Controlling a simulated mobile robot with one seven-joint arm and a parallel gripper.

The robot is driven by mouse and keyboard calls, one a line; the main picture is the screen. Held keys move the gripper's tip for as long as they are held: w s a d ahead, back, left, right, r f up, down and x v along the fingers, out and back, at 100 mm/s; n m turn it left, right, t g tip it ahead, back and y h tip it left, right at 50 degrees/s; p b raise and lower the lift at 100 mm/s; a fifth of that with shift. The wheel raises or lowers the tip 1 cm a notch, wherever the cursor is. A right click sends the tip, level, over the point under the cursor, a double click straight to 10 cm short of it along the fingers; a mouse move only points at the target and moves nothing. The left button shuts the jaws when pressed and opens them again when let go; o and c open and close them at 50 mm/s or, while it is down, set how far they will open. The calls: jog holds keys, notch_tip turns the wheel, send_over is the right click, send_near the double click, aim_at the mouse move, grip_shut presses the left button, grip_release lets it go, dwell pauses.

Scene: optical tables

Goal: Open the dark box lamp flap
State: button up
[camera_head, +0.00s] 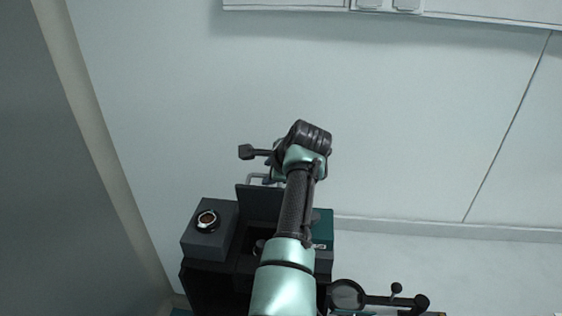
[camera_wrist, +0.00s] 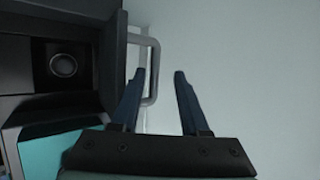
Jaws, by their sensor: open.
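The dark box (camera_wrist: 28,50) is at the left in the wrist view, with a round lamp (camera_wrist: 63,65) visible inside. Its dark flap (camera_head: 258,203) stands raised in the head view, left of my arm, so the box is uncovered. A grey U-shaped handle (camera_head: 256,178) is on the flap's far side. My gripper (camera_wrist: 159,73) is open, its two fingers on either side of the handle's long bar (camera_wrist: 155,75). The left finger appears within the handle's loop. I cannot tell whether either finger touches it. The fingertips are not clear in the head view.
A grey block (camera_head: 195,243) with a round dial (camera_head: 207,220) stands left of the flap. A teal box (camera_head: 323,228) is right of my arm. A round lens on a dark mount (camera_head: 347,294) is at the lower right.

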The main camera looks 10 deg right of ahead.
jog(key=b+v, duration=0.2)
jog(key=v, duration=0.7)
jog(key=shift+s, duration=0.2)
jog(key=shift+d+r, duration=0.1)
jog(key=shift+r, duration=0.05)
